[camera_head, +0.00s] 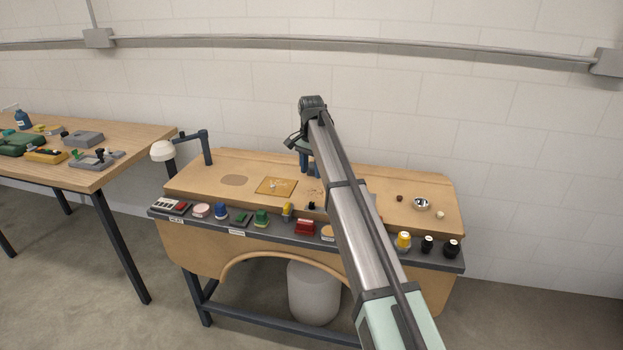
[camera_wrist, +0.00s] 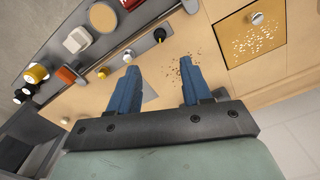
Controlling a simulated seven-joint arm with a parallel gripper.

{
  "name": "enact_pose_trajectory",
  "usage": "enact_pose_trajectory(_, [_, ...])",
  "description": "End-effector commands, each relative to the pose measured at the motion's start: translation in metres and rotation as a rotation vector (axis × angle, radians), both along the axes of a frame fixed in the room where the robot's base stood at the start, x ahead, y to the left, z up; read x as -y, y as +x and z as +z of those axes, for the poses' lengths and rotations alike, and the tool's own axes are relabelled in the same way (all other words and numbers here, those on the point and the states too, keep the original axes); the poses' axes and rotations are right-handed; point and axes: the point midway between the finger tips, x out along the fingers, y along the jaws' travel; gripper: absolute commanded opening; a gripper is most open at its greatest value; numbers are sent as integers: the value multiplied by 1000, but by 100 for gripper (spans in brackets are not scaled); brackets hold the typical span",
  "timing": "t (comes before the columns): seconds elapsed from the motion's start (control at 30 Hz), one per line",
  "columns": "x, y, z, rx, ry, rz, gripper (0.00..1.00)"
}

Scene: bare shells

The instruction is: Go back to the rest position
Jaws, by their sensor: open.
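My gripper (camera_wrist: 160,88) shows in the wrist view with its two blue fingers spread apart and nothing between them. In the head view my gripper (camera_head: 306,163) points down over the middle of the wooden workbench (camera_head: 215,165), partly hidden by my arm. In the wrist view the fingers are above the bench top, near small dark crumbs scattered on the wood. I cannot tell the exact height of the fingertips above the surface.
A square panel (camera_head: 276,186) with pale bits lies left of my gripper. A front rail (camera_head: 285,228) carries several coloured items. A lamp (camera_head: 163,151) rises at the left end, and another table (camera_head: 110,172) stands further left.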

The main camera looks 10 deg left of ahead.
Motion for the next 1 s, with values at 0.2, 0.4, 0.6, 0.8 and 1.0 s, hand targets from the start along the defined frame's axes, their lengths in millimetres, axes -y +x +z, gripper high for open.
enact_pose_trajectory(0.2, [0,0,9,0,0,0,49])
enact_pose_trajectory(0.4, [0,0,9,0,0,0,49])
enact_pose_trajectory(0.6, [0,-13,-3,-13,3,17,49])
enact_pose_trajectory(0.8, [-1,-85,-66,-92,26,120,49])
enact_pose_trajectory(1.0, [10,-169,-150,-193,49,236,49])
